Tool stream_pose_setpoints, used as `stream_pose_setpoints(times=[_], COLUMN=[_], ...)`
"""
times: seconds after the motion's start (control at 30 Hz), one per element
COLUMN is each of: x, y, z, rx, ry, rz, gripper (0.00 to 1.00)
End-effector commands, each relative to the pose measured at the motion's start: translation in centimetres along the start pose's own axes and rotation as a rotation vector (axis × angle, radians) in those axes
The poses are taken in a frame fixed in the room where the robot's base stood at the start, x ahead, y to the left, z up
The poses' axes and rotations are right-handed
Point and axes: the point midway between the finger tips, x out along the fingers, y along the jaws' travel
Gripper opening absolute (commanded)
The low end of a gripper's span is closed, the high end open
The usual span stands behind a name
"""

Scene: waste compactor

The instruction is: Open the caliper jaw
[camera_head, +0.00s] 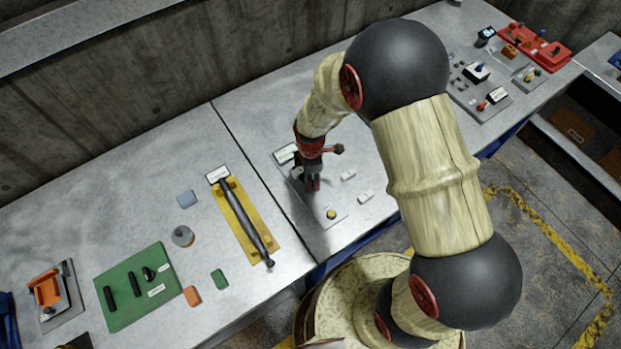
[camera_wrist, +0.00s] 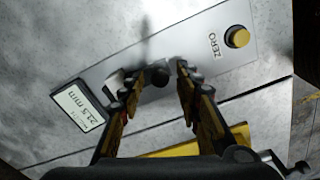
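The caliper is a grey plate (camera_wrist: 205,50) on the workbench. It has a readout (camera_wrist: 82,108) showing what looks like 21.5 mm and a round yellow button (camera_wrist: 237,37) marked ZERO. The readout (camera_head: 286,153) and button (camera_head: 331,214) also show in the head view. My gripper (camera_wrist: 156,74) is open above the plate, between readout and button. A dark round knob (camera_wrist: 158,77) shows between its fingertips, with a gap to the right finger; I cannot tell whether the left finger touches it. The jaw itself is largely hidden by my gripper (camera_head: 311,184).
Left of the caliper lies a yellow plate (camera_head: 232,222) with a long dark bar. A green board (camera_head: 138,286) and small loose pieces lie farther left. Small white blocks (camera_head: 366,197) lie right of the caliper. More fixtures stand at the back right.

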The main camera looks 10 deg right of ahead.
Motion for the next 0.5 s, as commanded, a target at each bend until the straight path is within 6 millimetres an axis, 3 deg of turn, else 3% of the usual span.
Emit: stream_pose_setpoints(times=[0.5], x=[-0.01], y=[-0.01], z=[0.0], rx=[0.0], ry=[0.0], rz=[0.0], gripper=[0.02])
